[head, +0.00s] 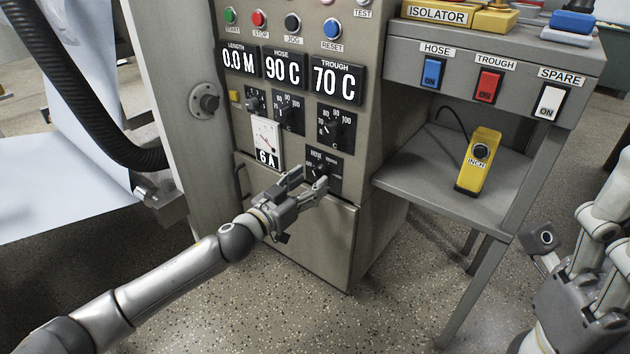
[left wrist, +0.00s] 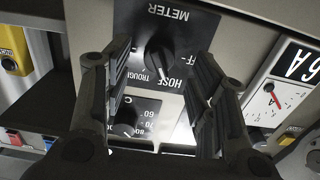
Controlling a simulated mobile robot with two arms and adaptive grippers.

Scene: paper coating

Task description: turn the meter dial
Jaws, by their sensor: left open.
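The meter dial (head: 320,169) is a black knob on a small dark plate, low on the machine's control panel. In the left wrist view the plate appears upside down, with the knob (left wrist: 160,52) beside METER, HOSE, TROUGH and partly hidden OFF lettering. My left gripper (head: 307,181) is open in front of the plate. In the left wrist view its two fingers (left wrist: 163,72) stand either side of the knob, with visible gaps. My right gripper (head: 598,235) is at the right edge, away from the panel; its jaw state is unclear.
A white needle meter (head: 266,138) marked 6A sits left of the dial plate. A grey side table (head: 430,178) holds a yellow INCH control (head: 479,165). A black hose (head: 75,90) hangs at left.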

